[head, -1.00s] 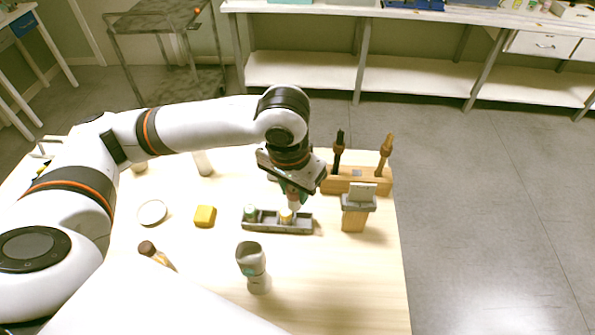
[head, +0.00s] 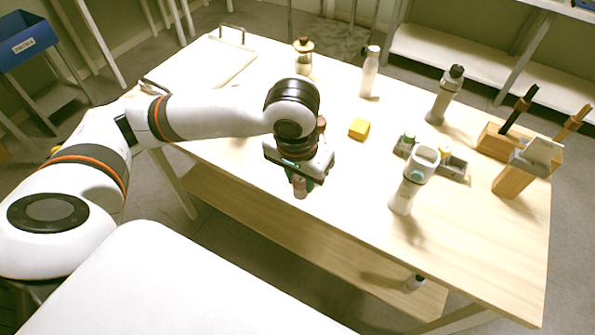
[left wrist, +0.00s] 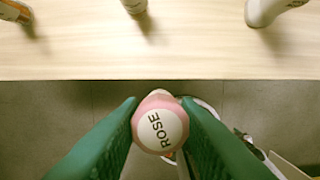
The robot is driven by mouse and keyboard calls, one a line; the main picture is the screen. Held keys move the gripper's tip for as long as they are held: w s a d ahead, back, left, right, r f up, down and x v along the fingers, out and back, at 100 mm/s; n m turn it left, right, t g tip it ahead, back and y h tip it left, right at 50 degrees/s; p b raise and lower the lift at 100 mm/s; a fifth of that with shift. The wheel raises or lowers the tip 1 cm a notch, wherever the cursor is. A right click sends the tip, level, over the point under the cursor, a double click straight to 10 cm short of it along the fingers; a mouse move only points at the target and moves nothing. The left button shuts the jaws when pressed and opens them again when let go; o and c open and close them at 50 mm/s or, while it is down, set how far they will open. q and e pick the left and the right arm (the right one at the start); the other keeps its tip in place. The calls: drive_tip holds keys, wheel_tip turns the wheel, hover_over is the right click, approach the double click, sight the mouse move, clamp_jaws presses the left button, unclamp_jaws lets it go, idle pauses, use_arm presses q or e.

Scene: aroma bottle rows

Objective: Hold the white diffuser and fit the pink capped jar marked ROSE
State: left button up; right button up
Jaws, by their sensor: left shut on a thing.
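The pink capped jar marked ROSE (left wrist: 160,125) is held between the green fingers of my left gripper (left wrist: 160,130), its label facing the wrist camera. In the head view the left gripper (head: 300,180) points down with the jar (head: 300,187) below it, by the near edge of the table. The wrist view shows floor behind the jar. The white diffuser (head: 409,178) stands upright on the table to the right, apart from the gripper. My right gripper is not in view.
Behind the diffuser, a grey tray (head: 455,166) holds a green capped jar (head: 407,140) and a yellow capped one. The table's near middle is clear.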

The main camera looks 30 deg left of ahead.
sight(298, 187)
use_arm(q)
wheel_tip(298, 187, down, 2)
drive_tip(key=shift+s+d+f+b, duration=0.1)
drive_tip(key=shift+s+f+b, duration=0.05)
drive_tip(key=shift+b, duration=0.2)
drive_tip(key=shift+s+f, duration=0.25)
drive_tip(key=shift+f, duration=0.05)
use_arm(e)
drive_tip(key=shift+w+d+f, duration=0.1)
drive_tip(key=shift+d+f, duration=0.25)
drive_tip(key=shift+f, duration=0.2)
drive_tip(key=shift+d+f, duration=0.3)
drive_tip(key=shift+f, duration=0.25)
use_arm(q)
drive_tip(key=shift+w, duration=0.1)
drive_tip(key=w+d+r+m, duration=0.4)
drive_tip(key=w+d+r, duration=1.1)
drive_tip(key=d, duration=0.3)
drive_tip(key=shift+w+d+r+m+h, duration=0.15)
drive_tip(key=shift+w+d+m+h, duration=0.15)
drive_tip(key=shift+w+d, duration=0.1)
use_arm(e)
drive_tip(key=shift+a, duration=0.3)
